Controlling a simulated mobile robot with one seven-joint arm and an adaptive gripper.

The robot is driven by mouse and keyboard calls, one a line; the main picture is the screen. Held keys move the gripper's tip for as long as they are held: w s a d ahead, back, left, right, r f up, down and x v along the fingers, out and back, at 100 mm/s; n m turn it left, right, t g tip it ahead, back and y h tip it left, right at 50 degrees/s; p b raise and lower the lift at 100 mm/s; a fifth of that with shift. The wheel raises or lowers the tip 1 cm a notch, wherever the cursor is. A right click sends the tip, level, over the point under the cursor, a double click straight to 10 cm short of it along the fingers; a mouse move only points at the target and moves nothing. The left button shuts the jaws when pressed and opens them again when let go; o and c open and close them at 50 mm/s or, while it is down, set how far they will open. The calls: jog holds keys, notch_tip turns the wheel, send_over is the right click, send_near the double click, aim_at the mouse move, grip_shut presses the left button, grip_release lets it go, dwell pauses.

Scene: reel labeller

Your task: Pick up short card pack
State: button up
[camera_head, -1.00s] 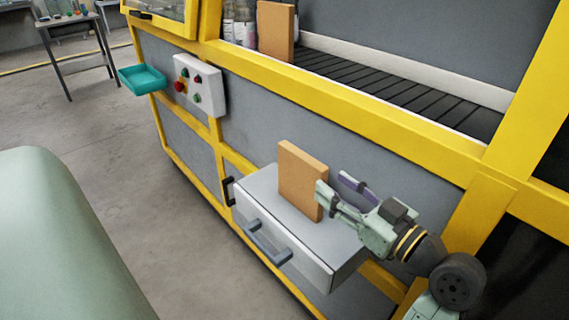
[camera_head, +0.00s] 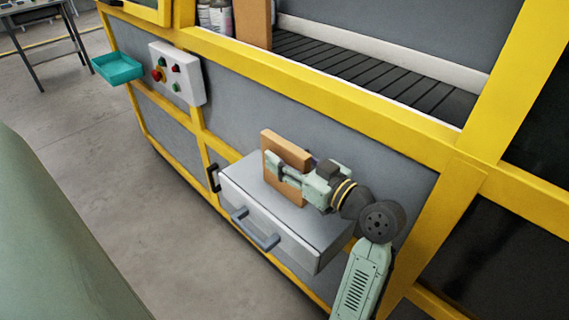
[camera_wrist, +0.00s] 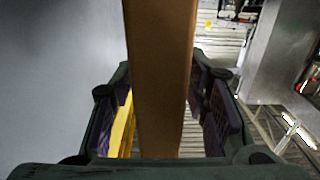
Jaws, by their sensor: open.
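A brown card pack (camera_head: 285,148) stands upright on the grey top of a drawer unit (camera_head: 315,234). My gripper (camera_head: 281,166) reaches in from the right, with one finger in front of the pack and the other mostly hidden behind it. In the wrist view the pack (camera_wrist: 160,70) runs upright between my two open fingers, with a gap visible at each side of it. The fingers have purple inner pads. A second brown pack (camera_head: 254,22) stands inside the machine at the left end of the belt.
The yellow-framed machine wall (camera_head: 330,125) rises close behind the drawer unit. A button box (camera_head: 176,73) and a teal tray (camera_head: 117,68) are mounted to the left. White containers (camera_head: 220,18) stand by the second pack. The dark roller belt (camera_head: 370,72) is clear.

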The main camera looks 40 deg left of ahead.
jog(key=shift+a, duration=0.25)
jog(key=shift+c, duration=0.4)
grip_shut()
